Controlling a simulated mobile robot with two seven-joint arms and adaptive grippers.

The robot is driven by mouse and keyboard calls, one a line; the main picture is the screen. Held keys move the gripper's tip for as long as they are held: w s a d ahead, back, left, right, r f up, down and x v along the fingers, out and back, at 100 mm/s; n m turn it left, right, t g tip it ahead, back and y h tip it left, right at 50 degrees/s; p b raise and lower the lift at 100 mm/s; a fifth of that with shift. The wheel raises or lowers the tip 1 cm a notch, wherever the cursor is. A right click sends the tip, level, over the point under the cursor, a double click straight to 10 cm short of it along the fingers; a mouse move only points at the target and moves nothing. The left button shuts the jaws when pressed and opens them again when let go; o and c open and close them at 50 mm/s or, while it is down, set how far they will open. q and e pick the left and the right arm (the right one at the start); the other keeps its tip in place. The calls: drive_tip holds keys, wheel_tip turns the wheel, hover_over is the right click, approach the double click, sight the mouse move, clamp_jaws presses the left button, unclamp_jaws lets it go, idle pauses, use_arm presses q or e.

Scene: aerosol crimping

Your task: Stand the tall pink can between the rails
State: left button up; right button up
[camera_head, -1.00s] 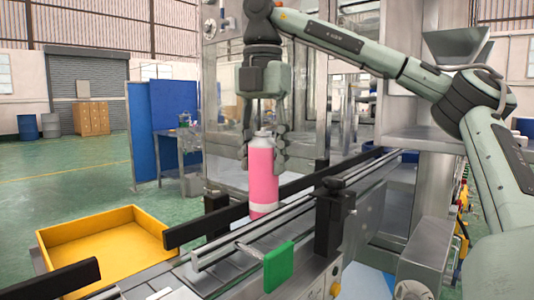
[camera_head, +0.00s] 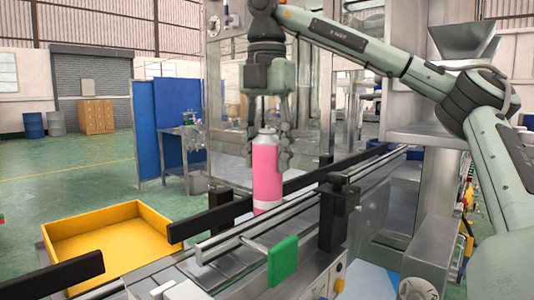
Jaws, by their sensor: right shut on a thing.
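My left gripper is not in view.
A yellow tray (camera_head: 72,228) lies left of the conveyor. A green plate (camera_head: 283,260) and a black bracket (camera_head: 338,215) stick up at the near rail. A machine frame with a metal hopper (camera_head: 463,38) stands at the right. Blue panels (camera_head: 170,125) stand farther back.

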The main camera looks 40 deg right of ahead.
drive_tip(key=shift+f, duration=0.1)
drive_tip(key=o, duration=1.4)
wheel_tip(320, 180, up, 12)
drive_tip(key=shift+r, duration=0.1)
